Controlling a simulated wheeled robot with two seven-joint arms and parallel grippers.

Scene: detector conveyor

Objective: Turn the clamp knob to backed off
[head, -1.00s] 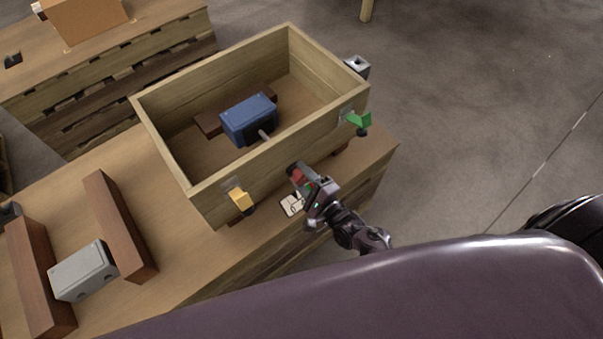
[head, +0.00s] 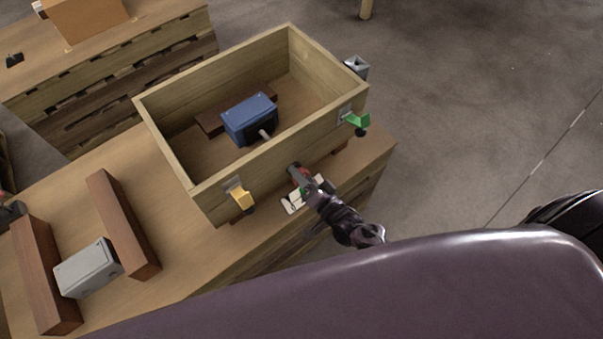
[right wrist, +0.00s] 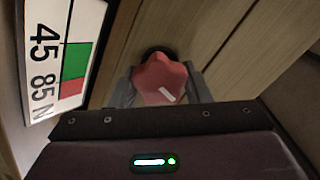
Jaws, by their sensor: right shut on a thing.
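The clamp knob (right wrist: 160,78) is red with a pale mark on its face and sits on the crate's near wooden side. In the right wrist view it lies between the two grey fingers of my right gripper (right wrist: 163,86), which is shut on it. In the head view the right gripper (head: 305,183) reaches the near wall of the wooden crate (head: 205,190), where it mostly hides the knob. A white scale card (right wrist: 60,45) with "45", "85 N", a green band and a red band is beside the knob. My left gripper is out of view.
A blue detector box (head: 250,117) lies inside the crate. A yellow latch (head: 241,197) and a green latch (head: 357,121) flank the knob. A grey box (head: 88,268) stands between brown rails at left. The floor at right is clear.

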